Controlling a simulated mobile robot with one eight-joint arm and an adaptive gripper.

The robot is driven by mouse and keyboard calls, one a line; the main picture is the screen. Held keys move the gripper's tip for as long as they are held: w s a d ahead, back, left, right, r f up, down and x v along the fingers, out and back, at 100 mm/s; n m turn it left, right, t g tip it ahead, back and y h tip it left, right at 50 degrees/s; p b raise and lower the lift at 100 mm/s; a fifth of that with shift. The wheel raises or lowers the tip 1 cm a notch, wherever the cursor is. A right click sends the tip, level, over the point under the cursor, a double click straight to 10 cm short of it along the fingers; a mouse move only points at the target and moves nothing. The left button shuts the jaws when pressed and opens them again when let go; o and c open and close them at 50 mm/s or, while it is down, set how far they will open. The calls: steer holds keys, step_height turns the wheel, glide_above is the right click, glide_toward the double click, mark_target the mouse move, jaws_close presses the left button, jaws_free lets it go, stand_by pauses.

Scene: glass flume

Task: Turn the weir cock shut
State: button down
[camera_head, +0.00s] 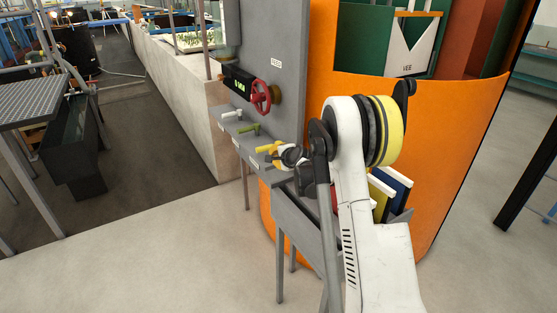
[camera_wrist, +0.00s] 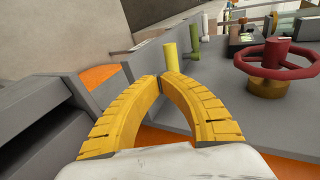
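A row of small cocks with bar handles sits on the grey panel's ledge: a white one (camera_head: 232,114), a green one (camera_head: 249,129) and a yellow one (camera_head: 267,148). Their labels are too small to read, so I cannot tell which is the weir cock. My gripper (camera_wrist: 160,78) has yellow curved fingers whose tips come together, with only a thin dark line between them. The yellow cock's handle (camera_wrist: 170,57) stands just beyond the tips; I cannot tell whether they touch it. The green handle (camera_wrist: 195,46) and white handle (camera_wrist: 205,25) are farther back. In the head view my arm partly hides the gripper.
A red handwheel (camera_head: 261,96) on a brass hub is mounted on the panel above the cocks; it also shows in the wrist view (camera_wrist: 277,60). A black box with a green display (camera_head: 239,84) is beside it. An orange curved housing (camera_head: 459,110) stands right.

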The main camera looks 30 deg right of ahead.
mark_target(269, 148)
steer(key=b+x, duration=0.1)
steer(key=x, duration=0.3)
steer(key=shift+w, duration=0.4)
steer(key=shift+w+d+b, duration=0.1)
steer(key=shift+w+b, duration=0.3)
steer(key=shift+w, duration=0.45)
steer(key=shift+w+h, duration=0.15)
steer(key=shift+h, duration=0.15)
